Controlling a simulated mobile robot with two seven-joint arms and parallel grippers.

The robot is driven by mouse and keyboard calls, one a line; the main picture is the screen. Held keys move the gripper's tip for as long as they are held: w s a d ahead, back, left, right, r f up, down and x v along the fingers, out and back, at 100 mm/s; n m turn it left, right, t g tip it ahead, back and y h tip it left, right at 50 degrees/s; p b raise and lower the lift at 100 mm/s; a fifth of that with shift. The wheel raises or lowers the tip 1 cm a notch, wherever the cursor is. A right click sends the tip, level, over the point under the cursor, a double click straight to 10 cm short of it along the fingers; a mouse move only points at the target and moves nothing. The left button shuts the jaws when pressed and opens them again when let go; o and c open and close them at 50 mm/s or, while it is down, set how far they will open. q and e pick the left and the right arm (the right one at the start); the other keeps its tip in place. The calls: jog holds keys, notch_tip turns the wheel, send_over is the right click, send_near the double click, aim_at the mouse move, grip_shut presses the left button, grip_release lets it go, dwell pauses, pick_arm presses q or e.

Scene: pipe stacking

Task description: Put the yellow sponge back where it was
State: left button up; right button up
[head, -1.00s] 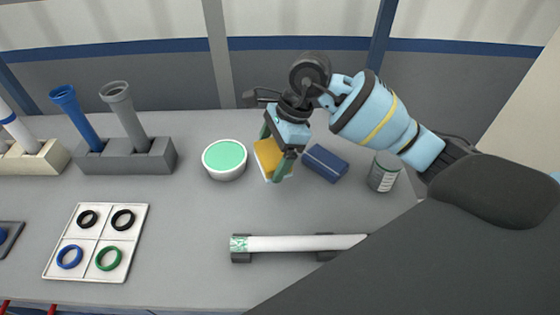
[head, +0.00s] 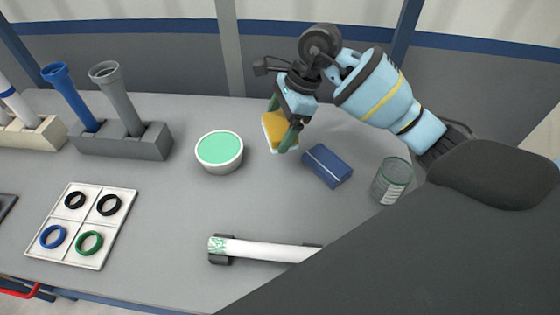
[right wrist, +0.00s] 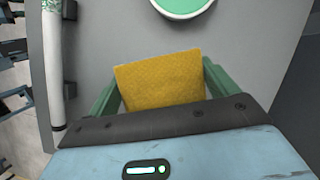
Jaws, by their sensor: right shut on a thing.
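My right gripper (head: 285,122) is shut on the yellow sponge (head: 276,132), between the white bowl with green contents and the blue box. In the right wrist view the sponge (right wrist: 160,82) sits between the two green fingers, its flat yellow face toward the camera. A pale layer edges the sponge in the head view. I cannot tell whether it touches the table. My left gripper does not show in either view.
The white bowl (head: 219,153) is left of the sponge; the blue box (head: 327,166) and a can (head: 391,181) are to its right. A white pipe (head: 265,250) lies on dark holders in front. A ring tray (head: 104,246) and grey pipe stand (head: 148,143) are at left.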

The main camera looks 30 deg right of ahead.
aim_at(273, 165)
jog(key=shift+f, duration=5)
jog(key=shift+f, duration=0.15)
jog(key=o, duration=0.7)
jog(key=shift+r, duration=0.4)
jog(key=v, duration=1.1)
jog(key=shift+d+r, duration=0.25)
